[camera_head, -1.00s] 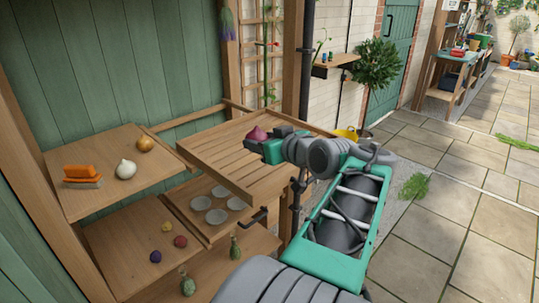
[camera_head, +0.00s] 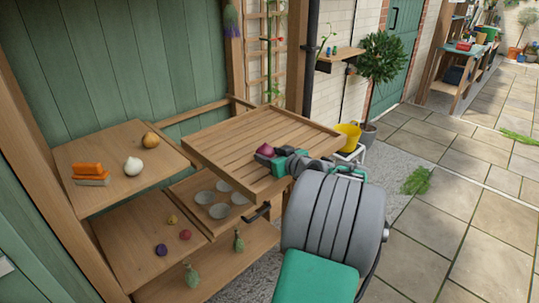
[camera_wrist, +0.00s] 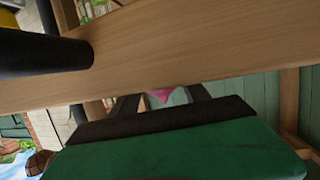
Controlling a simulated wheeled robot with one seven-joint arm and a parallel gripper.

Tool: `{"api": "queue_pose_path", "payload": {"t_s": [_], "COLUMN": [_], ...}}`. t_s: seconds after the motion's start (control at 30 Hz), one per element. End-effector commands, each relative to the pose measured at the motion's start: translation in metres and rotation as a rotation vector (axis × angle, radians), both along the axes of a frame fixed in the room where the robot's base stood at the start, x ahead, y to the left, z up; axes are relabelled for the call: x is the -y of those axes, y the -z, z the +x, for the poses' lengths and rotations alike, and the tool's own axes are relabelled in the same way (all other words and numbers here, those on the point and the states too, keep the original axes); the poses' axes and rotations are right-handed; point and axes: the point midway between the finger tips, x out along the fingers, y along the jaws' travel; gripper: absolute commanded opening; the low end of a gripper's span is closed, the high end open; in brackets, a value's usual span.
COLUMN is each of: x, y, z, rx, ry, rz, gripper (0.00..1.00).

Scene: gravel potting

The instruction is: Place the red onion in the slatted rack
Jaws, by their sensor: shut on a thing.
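The red onion (camera_head: 265,150) is purple and round, and in the head view it shows over the slats near the right-front side of the slatted rack (camera_head: 225,142). My gripper (camera_head: 271,157) is shut on it. In the wrist view a small pink part of the onion (camera_wrist: 161,95) shows between the two dark fingers of my gripper (camera_wrist: 163,99); the rest is hidden behind a wooden board. I cannot tell whether the onion touches the slats.
A left shelf holds an orange-topped brush (camera_head: 90,172), a white onion (camera_head: 133,166) and a brown onion (camera_head: 150,140). Below the rack, a drawer (camera_head: 181,194) holds several pale round dishes. A yellow bucket (camera_head: 349,136) stands right of the rack. Most slats are bare.

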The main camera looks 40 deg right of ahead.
Motion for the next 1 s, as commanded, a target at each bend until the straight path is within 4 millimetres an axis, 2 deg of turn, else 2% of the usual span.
{"api": "queue_pose_path", "payload": {"t_s": [0.13, 0.17, 0.4, 0.77, 0.87, 1.0], "x": [0.000, 0.000, 0.000, 0.000, -0.001, -0.007], "y": [0.005, 0.003, 0.003, -0.003, -0.006, -0.016], "z": [0.000, 0.000, 0.000, -0.003, -0.023, -0.059], "rx": [0.001, 0.000, 0.000, 0.000, 0.001, 0.001], "ry": [0.000, 0.000, 0.000, 0.002, 0.006, 0.008], "rz": [-0.001, 0.000, 0.000, 0.000, -0.001, -0.002], "gripper": [0.10, 0.56, 0.76, 0.76, 0.76, 0.76]}}
